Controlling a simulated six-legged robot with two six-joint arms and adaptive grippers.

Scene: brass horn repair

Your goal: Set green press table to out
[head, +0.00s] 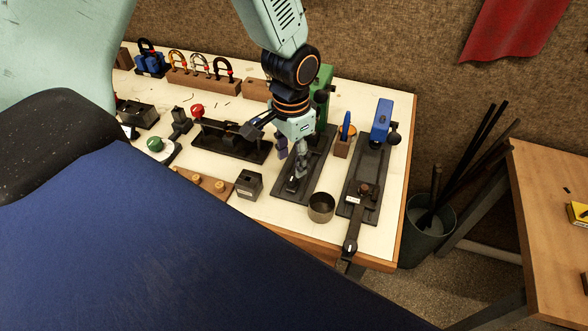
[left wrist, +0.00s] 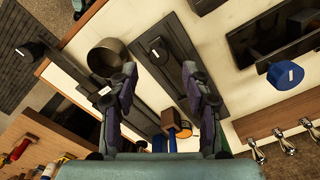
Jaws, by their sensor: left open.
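The green press (head: 325,78) stands at the back of the workbench, partly hidden behind my left arm. Its long black base (head: 315,155) runs toward the front edge. A dark table piece with a small pale label (head: 291,184) lies on the front part of this base; it also shows in the left wrist view (left wrist: 156,50). My left gripper (head: 293,160) is over the base, pointing down. In the left wrist view the left gripper (left wrist: 159,72) is open with nothing between its fingers. I cannot tell whether a finger touches the press. My right gripper is not seen.
A metal cup (head: 321,207) stands close to the right of the base. The blue press (head: 382,118) is farther right, and its dark bar (head: 351,238) reaches past the front edge. A dark block (head: 249,184) stands left. A wooden block (head: 342,146) sits between the presses.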

